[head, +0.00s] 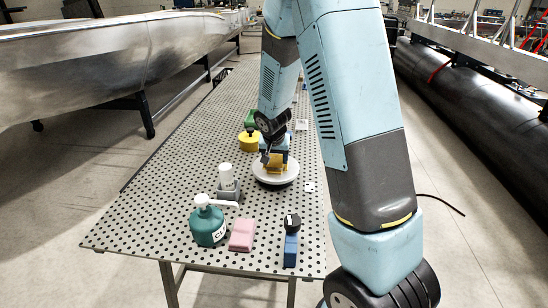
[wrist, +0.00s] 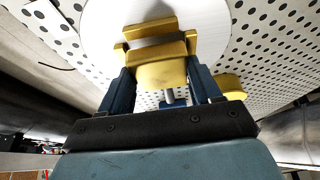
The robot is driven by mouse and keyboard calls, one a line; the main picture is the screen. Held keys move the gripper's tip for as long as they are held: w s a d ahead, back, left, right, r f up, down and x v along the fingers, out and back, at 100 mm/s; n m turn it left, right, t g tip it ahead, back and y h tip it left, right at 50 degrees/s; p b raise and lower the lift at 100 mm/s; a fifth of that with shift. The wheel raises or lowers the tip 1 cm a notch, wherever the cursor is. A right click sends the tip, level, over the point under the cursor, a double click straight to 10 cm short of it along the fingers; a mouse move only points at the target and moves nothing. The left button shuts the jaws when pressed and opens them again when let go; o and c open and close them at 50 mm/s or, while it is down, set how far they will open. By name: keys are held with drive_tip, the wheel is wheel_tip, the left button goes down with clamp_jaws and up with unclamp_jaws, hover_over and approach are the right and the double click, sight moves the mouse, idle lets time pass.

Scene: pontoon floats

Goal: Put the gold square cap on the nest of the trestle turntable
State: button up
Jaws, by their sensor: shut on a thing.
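The gold square cap (wrist: 160,72) is between the two dark blue fingers of my gripper (wrist: 163,85) in the wrist view. My gripper is shut on it. In the head view the gold cap (head: 276,164) shows low over the white round plate of the trestle turntable (head: 276,179). Another gold part with a grey band (wrist: 150,28) shows just beyond the cap in the wrist view, over the white plate (wrist: 100,25). The nest is not clearly made out, and I cannot tell whether the cap touches it. My gripper (head: 273,153) is partly hidden by my arm in the head view.
A yellow round piece (head: 248,142) stands behind the turntable, left.

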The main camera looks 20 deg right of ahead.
drive_tip(key=shift+f, duration=0.15)
drive_tip(key=o, duration=1.3)
drive_tip(key=shift+r, duration=0.55)
drive_tip(key=s+d+r+n+y, duration=0.1)
drive_tip(key=s+r, duration=0.8)
drive_tip(key=r, duration=0.2)
drive_tip(key=s+d+r+n, duration=0.1)
drive_tip(key=s+r, duration=0.8)
drive_tip(key=r, duration=0.3)
drive_tip(key=s+a+r+n+t, duration=0.1)
drive_tip(key=s+r, duration=0.3)
drive_tip(key=s, duration=1)
drive_tip(key=shift+s+n+t+y, duration=0.15)
drive_tip(key=shift+n+t+y, duration=0.2)
drive_tip(key=shift+n, duration=0.45)
